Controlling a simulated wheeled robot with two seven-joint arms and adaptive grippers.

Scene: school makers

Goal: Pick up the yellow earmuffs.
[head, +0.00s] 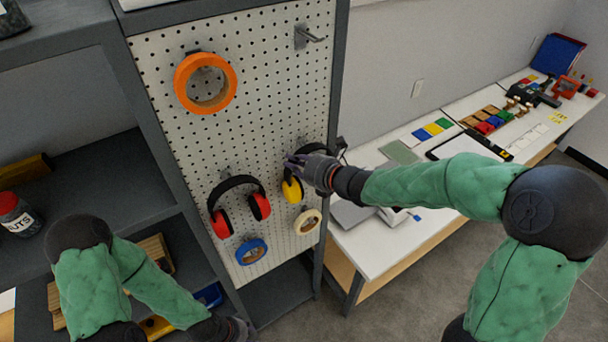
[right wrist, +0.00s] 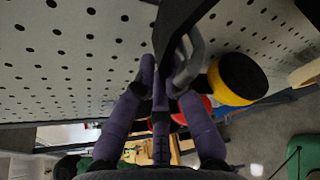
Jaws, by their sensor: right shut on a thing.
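The yellow earmuffs (head: 292,189) hang at the pegboard, right of the red earmuffs. My right gripper (head: 297,166) is at their black headband and partly hides it. In the right wrist view my fingers (right wrist: 163,72) are shut on the black headband (right wrist: 176,22), close to a grey metal hook (right wrist: 189,60). One yellow ear cup with a black pad (right wrist: 236,80) hangs to the right of the fingers. I cannot tell whether the headband still rests on the hook. My left gripper (head: 240,329) is low at the bottom edge, and its jaws are unclear.
The pegboard (head: 250,60) also holds red earmuffs (head: 239,205), an orange tape roll (head: 205,83), a blue roll (head: 251,251), a cream roll (head: 307,221) and an empty hook (head: 308,36). A white worktable (head: 375,250) stands right. Dark shelves (head: 100,190) are left.

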